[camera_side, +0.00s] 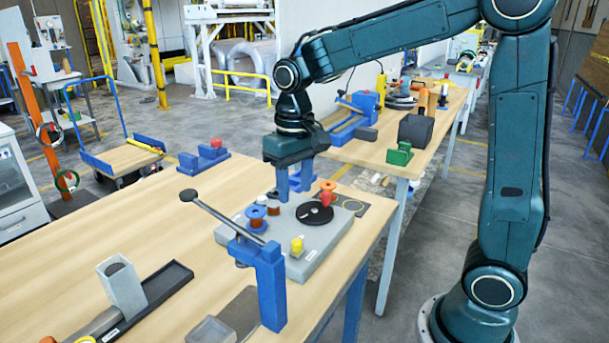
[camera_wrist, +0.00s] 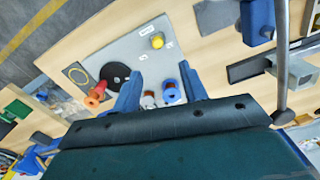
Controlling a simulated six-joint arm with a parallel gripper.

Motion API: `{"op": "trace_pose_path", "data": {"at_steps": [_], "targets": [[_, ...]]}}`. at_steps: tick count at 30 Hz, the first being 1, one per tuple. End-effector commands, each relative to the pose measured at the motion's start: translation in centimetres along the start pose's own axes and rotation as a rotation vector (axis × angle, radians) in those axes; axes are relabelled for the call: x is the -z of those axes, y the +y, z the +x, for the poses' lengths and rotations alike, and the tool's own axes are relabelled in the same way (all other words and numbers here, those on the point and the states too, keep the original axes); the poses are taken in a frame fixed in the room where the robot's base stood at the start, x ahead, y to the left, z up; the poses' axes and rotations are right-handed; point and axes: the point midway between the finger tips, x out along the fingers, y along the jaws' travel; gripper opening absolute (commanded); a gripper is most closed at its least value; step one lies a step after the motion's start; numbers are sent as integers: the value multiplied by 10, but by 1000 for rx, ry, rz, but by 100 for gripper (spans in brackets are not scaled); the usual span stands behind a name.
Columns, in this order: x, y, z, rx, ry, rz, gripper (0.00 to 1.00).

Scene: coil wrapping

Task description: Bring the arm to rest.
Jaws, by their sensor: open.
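My gripper (camera_side: 294,190) is open and points down over the grey board (camera_side: 325,243) on the wooden table. Its two blue fingers also show in the wrist view (camera_wrist: 160,75), apart, with nothing held between them. A blue spool (camera_side: 256,217) and a pale spool (camera_side: 273,210), both with copper-brown windings, stand on the board close to the fingers. In the wrist view the blue spool (camera_wrist: 170,91) and pale spool (camera_wrist: 148,100) appear between the fingers. An orange-red spool (camera_side: 327,191) stands by the black disc (camera_side: 314,213). The exact fingertip height above the board is unclear.
A blue post with a dark lever (camera_side: 268,280) stands at the board's front. A yellow knob (camera_side: 297,245) sits on the board. A black tray (camera_side: 150,298) and grey block (camera_side: 122,287) lie front left. A second bench (camera_side: 385,150) stands behind. The table's left middle is clear.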

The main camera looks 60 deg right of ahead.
Motion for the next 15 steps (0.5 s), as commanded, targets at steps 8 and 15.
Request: {"op": "trace_pose_path", "data": {"at_steps": [8, 15], "targets": [[-21, 5, -16, 12, 58, -25, 43], [-58, 13, -36, 28, 155, -68, 43]]}}
